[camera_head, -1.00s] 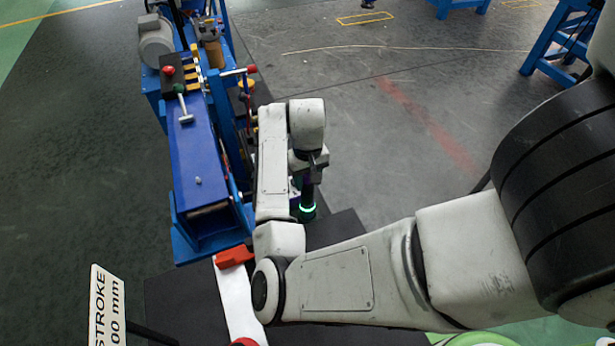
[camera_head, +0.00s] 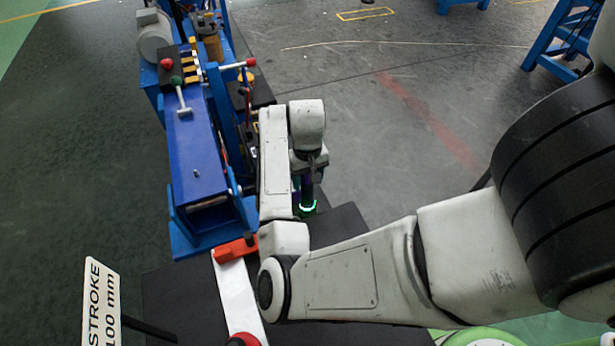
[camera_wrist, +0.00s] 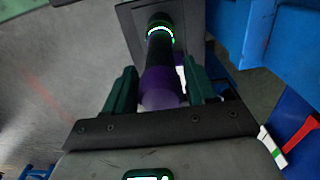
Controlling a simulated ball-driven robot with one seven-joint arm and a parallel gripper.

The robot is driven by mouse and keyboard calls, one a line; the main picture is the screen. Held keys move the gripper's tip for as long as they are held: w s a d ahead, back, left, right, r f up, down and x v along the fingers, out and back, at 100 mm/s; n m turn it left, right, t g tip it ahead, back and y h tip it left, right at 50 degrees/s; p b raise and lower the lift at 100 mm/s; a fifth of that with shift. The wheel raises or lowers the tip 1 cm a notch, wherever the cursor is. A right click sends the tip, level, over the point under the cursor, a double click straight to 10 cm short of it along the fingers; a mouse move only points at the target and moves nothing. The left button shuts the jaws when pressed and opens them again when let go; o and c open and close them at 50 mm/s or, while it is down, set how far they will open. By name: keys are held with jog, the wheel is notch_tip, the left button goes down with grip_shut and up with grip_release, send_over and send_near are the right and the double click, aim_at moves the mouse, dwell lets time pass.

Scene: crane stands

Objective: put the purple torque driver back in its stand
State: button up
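The torque driver (camera_head: 307,191) is dark and purple, with a glowing green ring near its lower end. It hangs roughly upright below my gripper (camera_head: 309,166) in the head view. In the wrist view the driver (camera_wrist: 161,82) lies between the two dark green fingers of my gripper (camera_wrist: 159,86), which look closed on its purple part. Its ringed end points away from the wrist, over a dark grey plate (camera_wrist: 194,20). I cannot tell whether the driver touches this plate. No stand for it can be made out clearly; my arm hides part of the area.
A blue machine (camera_head: 196,150) with levers stands just left of my arm. A white strip (camera_head: 236,295) with an orange-red piece (camera_head: 236,249) lies on black plates in front. A "STROKE 100 mm" sign (camera_head: 101,305) is at lower left. Grey floor is open to the right.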

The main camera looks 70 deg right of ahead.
jog(key=o, duration=0.3)
jog(key=shift+f, duration=0.1)
notch_tip(320, 180, up, 5)
jog(key=p, duration=0.5)
dwell(0.4)
jog(key=shift+r, duration=0.2)
notch_tip(320, 180, up, 10)
jog(key=shift+r+p, duration=0.25)
jog(key=shift+p, duration=0.2)
jog(key=shift+d, duration=0.1)
